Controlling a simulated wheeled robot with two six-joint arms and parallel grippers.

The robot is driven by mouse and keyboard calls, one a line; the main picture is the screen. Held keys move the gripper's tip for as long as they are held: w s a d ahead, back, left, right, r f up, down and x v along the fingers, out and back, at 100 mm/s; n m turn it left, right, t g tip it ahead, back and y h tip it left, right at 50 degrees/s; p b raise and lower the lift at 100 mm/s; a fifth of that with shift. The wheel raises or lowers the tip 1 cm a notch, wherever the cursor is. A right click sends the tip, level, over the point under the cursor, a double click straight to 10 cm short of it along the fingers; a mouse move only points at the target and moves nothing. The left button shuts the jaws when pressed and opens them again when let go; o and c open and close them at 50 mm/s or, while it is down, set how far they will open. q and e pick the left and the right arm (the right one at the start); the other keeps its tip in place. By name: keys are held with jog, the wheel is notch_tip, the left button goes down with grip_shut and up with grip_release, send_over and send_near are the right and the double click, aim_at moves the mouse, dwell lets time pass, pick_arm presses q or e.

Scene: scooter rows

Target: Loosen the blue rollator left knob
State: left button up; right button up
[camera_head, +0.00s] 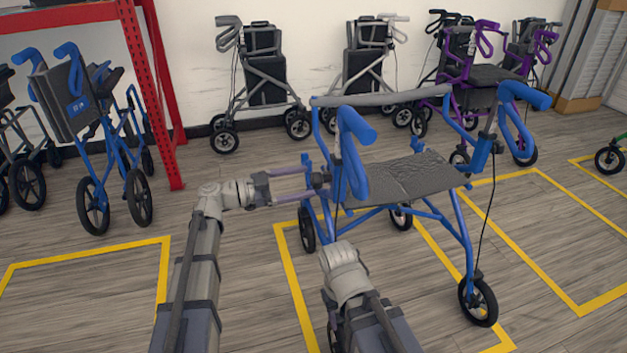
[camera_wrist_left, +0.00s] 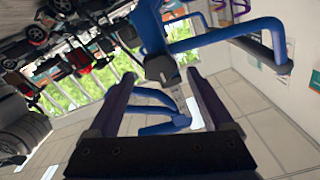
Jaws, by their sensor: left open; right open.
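The blue rollator (camera_head: 410,178) stands upright on the floor, with a dark seat and blue handles. Its left knob (camera_head: 320,181) is a small dark piece on the frame's left side, below the near handle. In the left wrist view the dark knob (camera_wrist_left: 162,69) sits between and just beyond my fingertips. My left gripper (camera_head: 312,184) is open, its two fingers pointing right at the knob; I cannot tell whether they touch it. It also shows in the left wrist view (camera_wrist_left: 161,78). My right arm rises in front of the rollator; its fingers are hidden.
Another blue rollator (camera_head: 85,120) stands left by a red rack (camera_head: 152,90). Grey rollators (camera_head: 262,75) and a purple one (camera_head: 480,75) stand along the wall. Yellow lines (camera_head: 90,256) mark bays. A dark cable (camera_head: 489,210) hangs at the rollator's right.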

aim_at(312, 180)
pick_arm(q)
jog(key=shift+x, duration=1.85)
jog(key=shift+c, duration=0.2)
grip_shut()
